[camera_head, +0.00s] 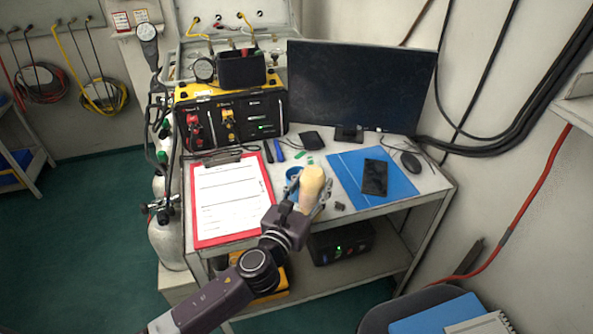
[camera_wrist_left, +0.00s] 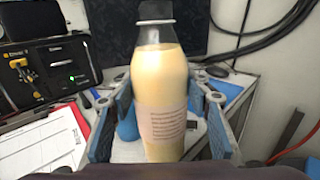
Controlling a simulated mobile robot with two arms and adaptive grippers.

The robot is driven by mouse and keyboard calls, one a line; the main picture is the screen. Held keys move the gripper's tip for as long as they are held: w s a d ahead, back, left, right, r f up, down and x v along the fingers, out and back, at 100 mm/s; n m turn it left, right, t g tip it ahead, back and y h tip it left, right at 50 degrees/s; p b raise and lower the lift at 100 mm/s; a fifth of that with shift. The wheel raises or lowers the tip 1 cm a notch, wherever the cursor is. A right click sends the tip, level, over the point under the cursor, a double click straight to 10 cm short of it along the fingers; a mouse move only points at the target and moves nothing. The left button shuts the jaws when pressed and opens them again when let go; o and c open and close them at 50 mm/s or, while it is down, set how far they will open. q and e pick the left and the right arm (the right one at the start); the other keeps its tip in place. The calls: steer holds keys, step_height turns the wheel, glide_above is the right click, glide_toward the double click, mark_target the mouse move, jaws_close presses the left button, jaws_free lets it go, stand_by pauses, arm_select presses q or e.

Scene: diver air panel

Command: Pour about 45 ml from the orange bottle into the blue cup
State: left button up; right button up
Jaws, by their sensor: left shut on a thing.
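The bottle (camera_head: 312,186) is held over the front part of the table, with pale orange-yellow contents. In the left wrist view the bottle (camera_wrist_left: 161,95) looks upright, with a printed label and a clear neck above the liquid. Something dark shows at its top; I cannot tell if it is a cap. My left gripper (camera_head: 308,197) is shut on the bottle, one finger on each side. The blue cup (camera_head: 292,174) is just behind and left of the bottle, partly hidden by it and the gripper. My right gripper is not in view.
A red clipboard (camera_head: 190,215) lies left on the table, and a blue mat (camera_head: 345,165) with a black phone (camera_head: 374,178) lies right. A monitor (camera_head: 360,85) and a yellow-black air panel (camera_head: 232,112) stand behind. Pens and small parts lie near the cup.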

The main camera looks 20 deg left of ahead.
arm_select(q)
steer(key=w+d+r+p, duration=0.1)
steer(key=w, duration=0.5)
steer(key=shift+w+d+r+m+h, duration=0.25)
steer(key=shift+d+r+m+h, duration=0.05)
steer(key=shift+d+r+h, duration=0.1)
steer(key=shift+r+n, duration=0.1)
steer(key=shift+n, duration=0.3)
steer(key=shift+a+f+n+b, duration=0.15)
steer(key=shift+n+b, duration=0.6)
steer(key=shift+n, duration=0.85)
steer(key=shift+a+f+n+b, duration=0.2)
steer(key=shift+n+b, duration=0.55)
steer(key=shift+n, duration=0.85)
steer(key=shift+a+f+n+b, duration=0.15)
steer(key=shift+n+b, duration=0.6)
steer(key=shift+n, duration=0.85)
steer(key=shift+r, duration=0.15)
steer(key=shift+d+n, duration=0.1)
steer(key=shift+n, duration=0.2)
